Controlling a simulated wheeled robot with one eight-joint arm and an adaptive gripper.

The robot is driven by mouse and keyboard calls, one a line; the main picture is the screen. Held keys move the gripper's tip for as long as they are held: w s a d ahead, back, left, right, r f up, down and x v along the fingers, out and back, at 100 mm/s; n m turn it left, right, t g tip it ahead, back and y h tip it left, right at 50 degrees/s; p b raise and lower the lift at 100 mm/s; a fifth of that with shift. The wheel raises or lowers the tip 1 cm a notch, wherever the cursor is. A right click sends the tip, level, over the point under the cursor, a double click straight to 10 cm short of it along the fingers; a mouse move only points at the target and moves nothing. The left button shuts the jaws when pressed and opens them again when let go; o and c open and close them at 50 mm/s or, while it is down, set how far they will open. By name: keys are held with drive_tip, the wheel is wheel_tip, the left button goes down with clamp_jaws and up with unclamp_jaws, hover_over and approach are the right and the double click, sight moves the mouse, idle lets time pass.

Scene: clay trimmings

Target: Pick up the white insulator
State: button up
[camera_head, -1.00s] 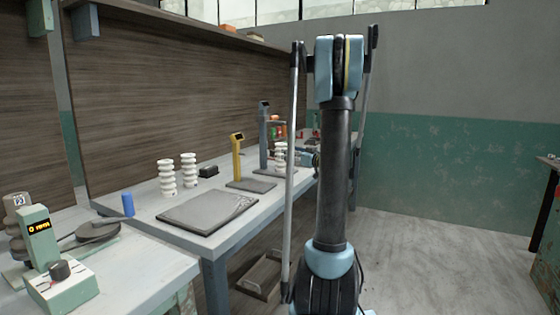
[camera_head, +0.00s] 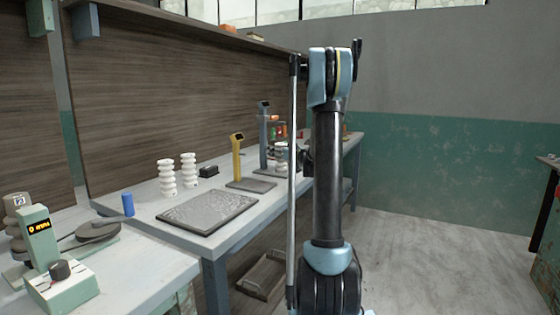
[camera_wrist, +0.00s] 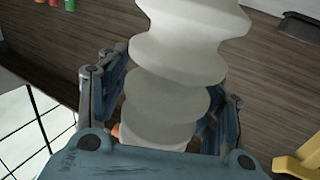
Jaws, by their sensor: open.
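A white ribbed insulator (camera_head: 281,158) stands on the far part of the bench, right of the yellow post, partly hidden by my arm. In the wrist view a white ribbed insulator (camera_wrist: 178,95) fills the middle, tilted in the picture. My gripper (camera_wrist: 172,98) is open, with a blue-grey finger on either side of it. Its lower end is hidden behind the gripper body, and I cannot tell whether the fingers touch it. Two more white insulators, one at left (camera_head: 166,177) and one beside it (camera_head: 189,170), stand upright near the back panel.
A dark-framed grey tray (camera_head: 207,211) lies on the bench front. A yellow post (camera_head: 237,158) and a grey-blue post (camera_head: 263,135) stand near the insulator. A black box (camera_head: 208,171), a blue cylinder (camera_head: 128,204) and a green device (camera_head: 42,240) are further left. The floor (camera_head: 430,255) at right is clear.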

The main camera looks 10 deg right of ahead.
drive_tip(key=shift+w+a, duration=0.25)
drive_tip(key=shift+w, duration=0.1)
clamp_jaws()
